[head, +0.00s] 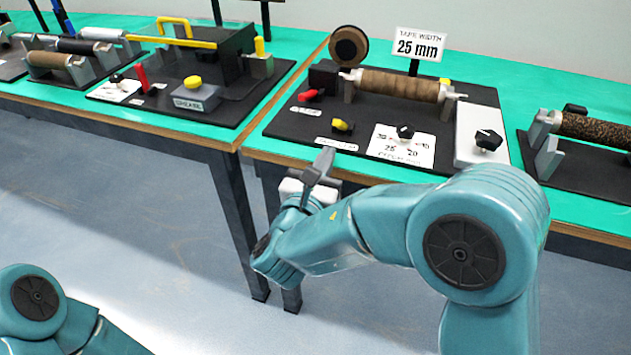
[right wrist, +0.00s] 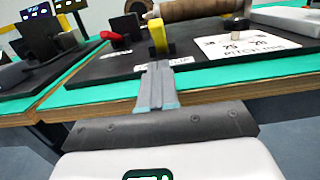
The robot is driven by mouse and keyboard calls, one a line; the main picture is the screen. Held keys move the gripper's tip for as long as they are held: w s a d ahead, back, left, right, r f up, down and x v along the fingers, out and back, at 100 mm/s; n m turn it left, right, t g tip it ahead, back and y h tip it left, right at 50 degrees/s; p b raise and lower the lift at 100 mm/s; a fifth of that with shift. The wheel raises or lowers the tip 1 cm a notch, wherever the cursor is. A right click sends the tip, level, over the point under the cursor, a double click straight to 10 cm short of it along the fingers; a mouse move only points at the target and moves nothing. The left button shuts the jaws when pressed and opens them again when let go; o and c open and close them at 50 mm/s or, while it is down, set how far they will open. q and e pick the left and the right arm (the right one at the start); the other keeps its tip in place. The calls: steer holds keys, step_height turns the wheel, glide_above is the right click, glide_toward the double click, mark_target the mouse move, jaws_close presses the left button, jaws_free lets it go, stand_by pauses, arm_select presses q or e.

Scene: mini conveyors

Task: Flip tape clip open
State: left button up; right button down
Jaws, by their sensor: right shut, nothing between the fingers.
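The tape clip appears to be the small yellow lever on a dark base (head: 342,125) near the front edge of the black board. A white label (head: 336,143) lies in front of it, too small to read fully. In the right wrist view the yellow lever (right wrist: 157,36) stands just beyond my fingertips. My right gripper (head: 325,160) is shut and empty, in front of the table edge and a little short of the lever. No contact shows. In the right wrist view its fingers (right wrist: 157,70) are together and cover part of the label. My left gripper is out of view.
A red lever (head: 311,95) sits behind and left of the yellow one. A knob (head: 405,131) on a white dial plate is to the right. A brown roller (head: 400,85) and a "25 mm" sign (head: 418,44) are behind. Another station with a yellow handle (head: 160,42) stands left.

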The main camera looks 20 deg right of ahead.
mark_target(337, 127)
steer(key=r, duration=0.1)
steer(key=w+d+r, duration=0.1)
steer(key=shift+w+r, duration=0.2)
steer(key=shift+r, duration=0.2)
steer(key=shift+w+d+r, duration=0.1)
steer(key=shift+w, duration=0.1)
